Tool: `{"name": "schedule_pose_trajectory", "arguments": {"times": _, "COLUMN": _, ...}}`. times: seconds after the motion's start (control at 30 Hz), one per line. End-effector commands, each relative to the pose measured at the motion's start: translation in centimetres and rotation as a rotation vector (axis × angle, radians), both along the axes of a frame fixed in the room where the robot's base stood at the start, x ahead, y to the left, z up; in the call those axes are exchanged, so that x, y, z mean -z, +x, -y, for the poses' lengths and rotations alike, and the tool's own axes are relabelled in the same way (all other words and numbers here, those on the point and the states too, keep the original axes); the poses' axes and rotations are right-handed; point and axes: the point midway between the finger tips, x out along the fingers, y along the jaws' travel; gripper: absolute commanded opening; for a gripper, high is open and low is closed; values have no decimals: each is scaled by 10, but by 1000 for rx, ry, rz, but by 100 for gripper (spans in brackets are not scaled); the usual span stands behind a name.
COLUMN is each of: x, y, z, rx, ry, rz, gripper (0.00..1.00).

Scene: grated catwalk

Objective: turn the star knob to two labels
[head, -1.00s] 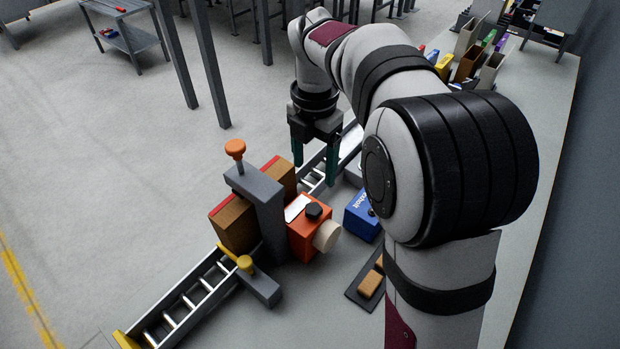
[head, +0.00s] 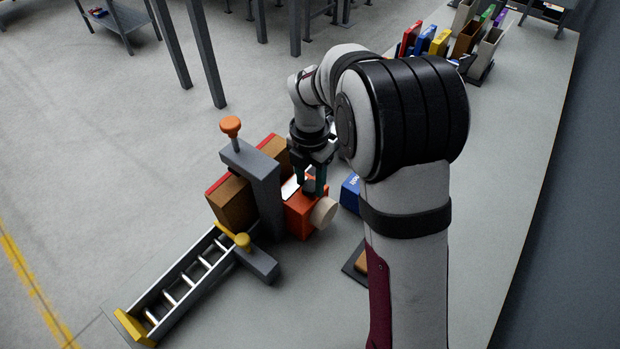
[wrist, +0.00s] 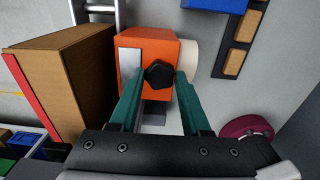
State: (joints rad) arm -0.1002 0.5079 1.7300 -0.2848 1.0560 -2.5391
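The star knob (wrist: 159,75) is black and sits on top of an orange box (wrist: 147,47). In the head view the knob (head: 309,186) is partly hidden by my fingers, above the orange box (head: 299,218). My gripper (head: 311,190) points down over the box. In the wrist view my gripper (wrist: 160,88) is open, with one teal finger to each side of the knob and gaps showing. I cannot tell whether the fingers reach knob height. A pale plate lies beside the knob on the box top. No label text is readable.
A cream round part (head: 323,211) sticks out of the box's side. A grey post (head: 262,195) with an orange-topped handle (head: 230,127) and brown cartons (head: 232,203) stand to the left. A roller conveyor (head: 190,285) runs front left. A blue box (head: 350,193) stands right.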

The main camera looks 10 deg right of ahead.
Motion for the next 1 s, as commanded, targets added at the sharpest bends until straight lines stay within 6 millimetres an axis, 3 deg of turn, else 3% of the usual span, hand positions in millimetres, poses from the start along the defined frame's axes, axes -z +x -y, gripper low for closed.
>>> {"name": "schedule_pose_trajectory", "arguments": {"times": 0.03, "x": 0, "y": 0, "z": 0, "rx": 0, "ry": 0, "rz": 0, "gripper": 37}}
{"name": "schedule_pose_trajectory", "arguments": {"times": 0.23, "x": 0, "y": 0, "z": 0, "rx": 0, "ry": 0, "rz": 0, "gripper": 1}}
{"name": "schedule_pose_trajectory", "arguments": {"times": 0.63, "x": 0, "y": 0, "z": 0, "rx": 59, "ry": 1, "rz": -1, "gripper": 0}}
{"name": "schedule_pose_trajectory", "arguments": {"times": 1.0, "x": 0, "y": 0, "z": 0, "rx": 352, "ry": 1, "rz": 0, "gripper": 0}}
